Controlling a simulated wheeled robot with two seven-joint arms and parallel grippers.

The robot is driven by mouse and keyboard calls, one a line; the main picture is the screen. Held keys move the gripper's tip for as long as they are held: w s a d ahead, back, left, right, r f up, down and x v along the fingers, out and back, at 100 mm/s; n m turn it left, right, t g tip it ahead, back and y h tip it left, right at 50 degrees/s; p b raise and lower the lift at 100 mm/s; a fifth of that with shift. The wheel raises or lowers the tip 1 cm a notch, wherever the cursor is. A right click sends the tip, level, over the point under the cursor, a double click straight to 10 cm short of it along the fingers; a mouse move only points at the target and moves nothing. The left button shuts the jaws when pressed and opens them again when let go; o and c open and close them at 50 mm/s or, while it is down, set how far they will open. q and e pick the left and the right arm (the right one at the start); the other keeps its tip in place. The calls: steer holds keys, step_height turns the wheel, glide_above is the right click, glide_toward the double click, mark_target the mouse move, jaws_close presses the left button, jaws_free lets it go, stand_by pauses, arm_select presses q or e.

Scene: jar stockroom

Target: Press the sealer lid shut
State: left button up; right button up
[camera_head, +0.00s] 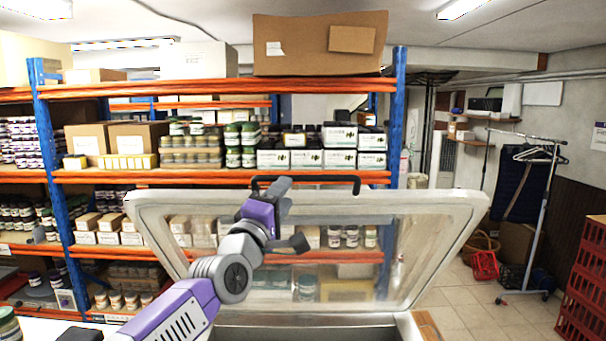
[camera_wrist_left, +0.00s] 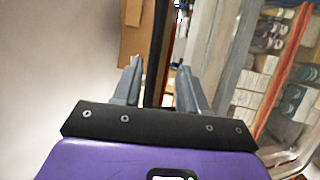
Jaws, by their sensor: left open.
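The sealer lid (camera_head: 440,210), a clear panel in a pale frame, stands raised and tilted open. It rises above the sealer body (camera_head: 310,333), seen only in part at the bottom of the head view. A black handle (camera_head: 335,178) runs along the lid's top edge. My left gripper (camera_head: 287,214) is open in front of the lid's upper part, just below the handle. In the left wrist view its two fingers (camera_wrist_left: 160,85) are apart, with a dark bar (camera_wrist_left: 160,45), apparently the handle, showing between them. I cannot tell whether they touch it. My right gripper is out of view.
Shelves with orange beams (camera_head: 220,177) and blue posts, full of jars and boxes, stand behind the lid. Red crates (camera_head: 585,290) and a clothes rack (camera_head: 548,220) stand at the right. Tiled floor (camera_head: 480,310) is open between the sealer and the crates.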

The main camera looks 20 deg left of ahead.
arm_select(q)
steer(key=p+x, duration=0.1)
steer(key=x, duration=0.1)
steer(key=p+x, duration=0.1)
steer(key=x, duration=0.1)
steer(key=p+x, duration=0.2)
steer(key=shift+s+d+r, duration=0.1)
steer(key=shift+s+r, duration=0.05)
steer(key=shift+r, duration=0.25)
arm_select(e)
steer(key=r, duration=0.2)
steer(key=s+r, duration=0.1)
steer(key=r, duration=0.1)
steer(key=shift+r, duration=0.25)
arm_select(q)
steer(key=shift+c, duration=0.5)
jaws_close()
